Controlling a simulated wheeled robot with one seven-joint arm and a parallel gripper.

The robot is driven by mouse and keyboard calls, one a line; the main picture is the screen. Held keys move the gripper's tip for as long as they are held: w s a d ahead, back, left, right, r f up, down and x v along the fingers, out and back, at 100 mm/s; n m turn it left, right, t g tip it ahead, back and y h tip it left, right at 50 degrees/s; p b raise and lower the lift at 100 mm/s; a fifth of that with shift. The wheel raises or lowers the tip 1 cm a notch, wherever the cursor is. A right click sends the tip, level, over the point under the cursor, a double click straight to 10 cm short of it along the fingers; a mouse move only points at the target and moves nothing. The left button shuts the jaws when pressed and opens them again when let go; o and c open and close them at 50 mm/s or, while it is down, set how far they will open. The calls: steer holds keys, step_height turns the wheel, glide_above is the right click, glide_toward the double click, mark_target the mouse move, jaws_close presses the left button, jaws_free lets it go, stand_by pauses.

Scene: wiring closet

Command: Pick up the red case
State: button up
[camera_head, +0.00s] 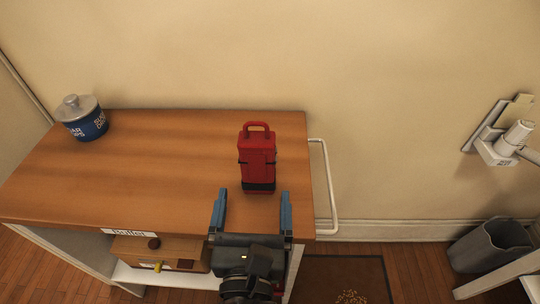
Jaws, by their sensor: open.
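The red case (257,159) stands upright on the wooden top of the cabinet (170,170), right of its middle. It has a red loop handle on top and a dark band at its base. My gripper (252,205) is at the front edge of the top, just in front of the case in the picture. Its two blue fingers are spread wide with nothing between them. The fingertips appear just short of the case, one toward each side of it.
A blue jar (83,119) with a grey lid stands at the back left. A white rail (326,187) runs along the cabinet's right side. A grey bin (490,246) stands at right. The top's middle is clear.

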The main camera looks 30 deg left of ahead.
mark_target(259, 153)
steer(key=shift+w+a+r, duration=0.15)
steer(key=shift+w+a, duration=0.3)
steer(key=shift+w, duration=0.1)
steer(key=shift+w+a+r, duration=0.15)
steer(key=shift+w+a, duration=0.25)
steer(key=shift+w, duration=0.1)
steer(key=shift+d+x, duration=0.15)
steer(key=shift+x, duration=1.35)
steer(key=shift+d+x, duration=0.15)
steer(key=shift+x, duration=1.3)
steer(key=shift+w+r, duration=0.2)
steer(key=c, duration=1.2)
steer(key=shift+r+p, duration=0.55)
steer(key=shift+r, duration=0.05)
steer(key=shift+c, duration=0.3)
steer(key=r+p, duration=0.1)
steer(key=r, duration=0.2)
steer(key=shift+d+r+p, duration=0.2)
steer(key=shift+r+p, duration=0.1)
steer(key=shift+p, duration=0.05)
steer(key=s+d+r+p, duration=0.3)
steer(key=d+r, duration=0.3)
steer(key=d, duration=0.4)
steer(key=shift+s+d, duration=0.3)
steer(key=shift+d, duration=0.05)
